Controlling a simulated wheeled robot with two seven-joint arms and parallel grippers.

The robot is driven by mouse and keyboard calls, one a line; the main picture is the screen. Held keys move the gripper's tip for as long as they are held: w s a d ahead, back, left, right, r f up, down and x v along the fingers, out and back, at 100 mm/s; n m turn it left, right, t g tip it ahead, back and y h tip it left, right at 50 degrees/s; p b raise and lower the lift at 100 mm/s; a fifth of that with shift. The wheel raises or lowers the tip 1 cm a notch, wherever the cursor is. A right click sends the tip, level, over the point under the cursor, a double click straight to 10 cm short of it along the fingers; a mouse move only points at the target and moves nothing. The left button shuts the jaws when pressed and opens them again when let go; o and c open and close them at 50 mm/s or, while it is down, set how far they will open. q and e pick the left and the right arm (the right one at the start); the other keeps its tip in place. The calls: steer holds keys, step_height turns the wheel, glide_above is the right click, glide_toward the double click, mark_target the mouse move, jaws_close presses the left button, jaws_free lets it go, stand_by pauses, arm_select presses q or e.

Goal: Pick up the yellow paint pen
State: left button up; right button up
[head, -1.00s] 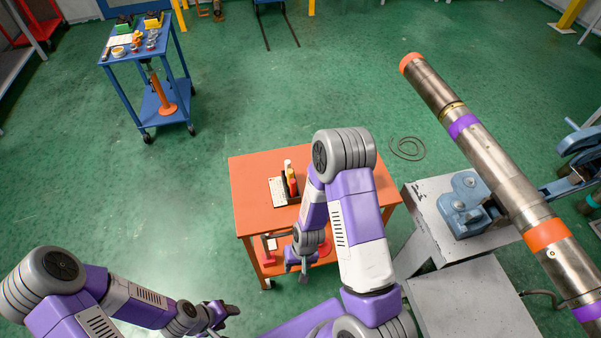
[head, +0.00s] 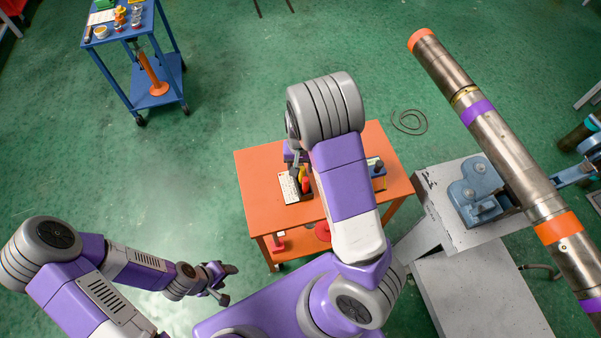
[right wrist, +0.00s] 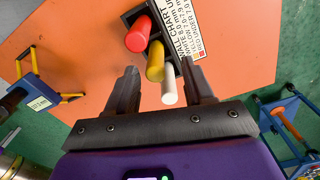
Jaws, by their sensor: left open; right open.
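The yellow paint pen (right wrist: 154,66) stands in a dark holder (right wrist: 151,24) on the orange table. It sits between a red pen (right wrist: 138,37) and a white pen (right wrist: 168,86). My right gripper (right wrist: 160,70) is open above the holder, and the yellow and white pens show between its fingers. I see no contact with them. In the head view my right arm hides most of that gripper and part of the holder; the red pen (head: 305,184) shows beside it. My left gripper (head: 227,283) is open and empty over the floor, left of the table.
A printed wall chart (right wrist: 205,35) lies beside the holder. A yellow and blue item (right wrist: 30,82) is on the table's other side. A blue cart (head: 112,38) is upper left.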

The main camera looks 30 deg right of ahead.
mark_target(302, 174)
steer(key=f, duration=0.3)
steer(key=f+b, duration=0.1)
steer(key=f, duration=0.1)
steer(key=shift+s+d, duration=0.15)
steer(key=shift+d, duration=0.1)
steer(key=shift+r, duration=0.1)
jaws_close()
